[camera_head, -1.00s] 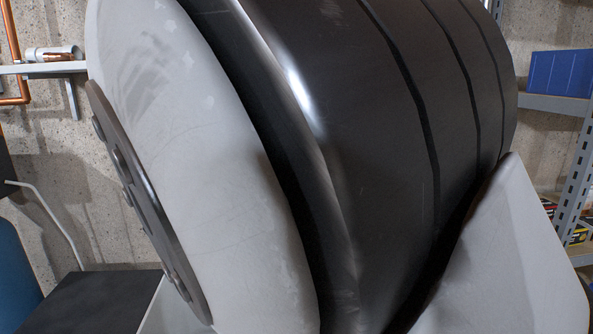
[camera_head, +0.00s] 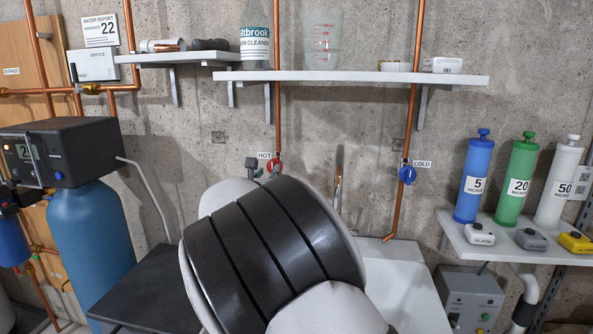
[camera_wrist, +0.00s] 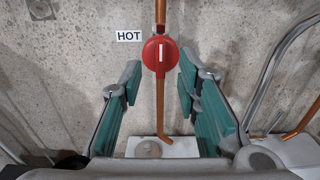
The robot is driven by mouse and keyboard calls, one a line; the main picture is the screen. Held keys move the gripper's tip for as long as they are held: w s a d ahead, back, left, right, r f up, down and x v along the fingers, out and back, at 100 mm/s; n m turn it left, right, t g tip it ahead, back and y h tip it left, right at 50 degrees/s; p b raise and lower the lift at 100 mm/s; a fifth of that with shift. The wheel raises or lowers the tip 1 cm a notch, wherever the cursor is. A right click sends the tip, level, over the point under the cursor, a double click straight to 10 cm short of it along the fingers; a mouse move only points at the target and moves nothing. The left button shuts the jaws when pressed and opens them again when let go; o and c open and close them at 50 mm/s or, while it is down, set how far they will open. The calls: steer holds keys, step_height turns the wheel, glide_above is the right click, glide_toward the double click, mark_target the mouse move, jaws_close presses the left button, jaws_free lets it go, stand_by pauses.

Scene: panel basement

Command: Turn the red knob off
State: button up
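The red knob (camera_head: 274,167) is on a vertical copper pipe under the HOT label, partly hidden behind my gripper and arm in the head view. In the wrist view the red knob (camera_wrist: 160,56) is round, with an upright white mark on its face. My gripper (camera_wrist: 158,78) is open, its green-padded fingers spread to the left and right of the knob. Gaps show between the knob and both fingers, and nothing is held. In the head view a grey fingertip of my gripper (camera_head: 255,168) shows just left of the knob.
A blue knob (camera_head: 407,174) is on the COLD pipe to the right. A white sink (camera_head: 405,285) lies below. A shelf (camera_head: 350,77) with a bottle and beaker hangs above. A blue tank (camera_head: 88,240) stands left, and filter cartridges stand on a right shelf (camera_head: 505,243).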

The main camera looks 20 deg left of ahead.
steer(key=shift+x, duration=1.85)
steer(key=shift+d, duration=0.1)
jaws_close()
